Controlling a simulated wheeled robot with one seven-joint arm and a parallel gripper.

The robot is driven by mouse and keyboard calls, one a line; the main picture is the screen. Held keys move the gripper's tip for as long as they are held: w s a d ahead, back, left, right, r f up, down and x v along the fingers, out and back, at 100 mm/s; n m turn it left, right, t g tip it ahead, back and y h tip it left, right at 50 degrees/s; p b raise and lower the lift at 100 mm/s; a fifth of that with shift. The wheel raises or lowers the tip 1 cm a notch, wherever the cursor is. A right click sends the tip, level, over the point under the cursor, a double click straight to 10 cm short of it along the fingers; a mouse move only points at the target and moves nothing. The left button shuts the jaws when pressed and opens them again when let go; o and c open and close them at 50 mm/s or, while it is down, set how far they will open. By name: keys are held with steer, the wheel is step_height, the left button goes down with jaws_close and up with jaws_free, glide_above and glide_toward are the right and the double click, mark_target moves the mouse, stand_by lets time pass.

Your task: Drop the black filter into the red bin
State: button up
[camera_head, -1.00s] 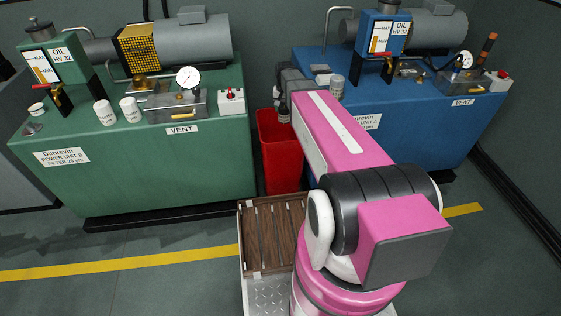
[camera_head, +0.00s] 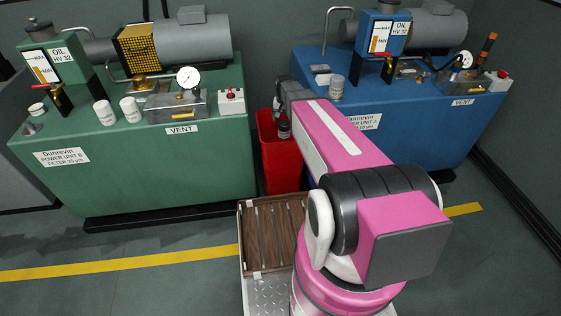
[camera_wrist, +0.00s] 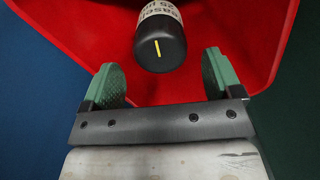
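The black filter (camera_head: 284,130), a dark cylinder with a pale label, is at the mouth of the red bin (camera_head: 283,170) in the head view. In the wrist view the filter (camera_wrist: 160,42) shows its black end with a yellow stripe, beyond my fingertips, with the red bin (camera_wrist: 200,88) around and behind it. My gripper (camera_wrist: 163,78) is open; its two green pads stand wide apart and neither touches the filter. In the head view it is over the bin, largely hidden by my arm. I cannot tell whether the filter touches the bin.
The green power unit (camera_head: 140,170) stands left of the bin, with white canisters (camera_head: 104,113) on top. The blue power unit (camera_head: 420,130) stands to the right, with a pale canister (camera_head: 337,86) on it. A brown slatted tray (camera_head: 272,235) lies in front of the bin.

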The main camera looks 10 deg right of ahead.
steer(key=shift+r, duration=0.1)
step_height(320, 180, up, 11)
steer(key=shift+f, duration=0.2)
stand_by(0.5)
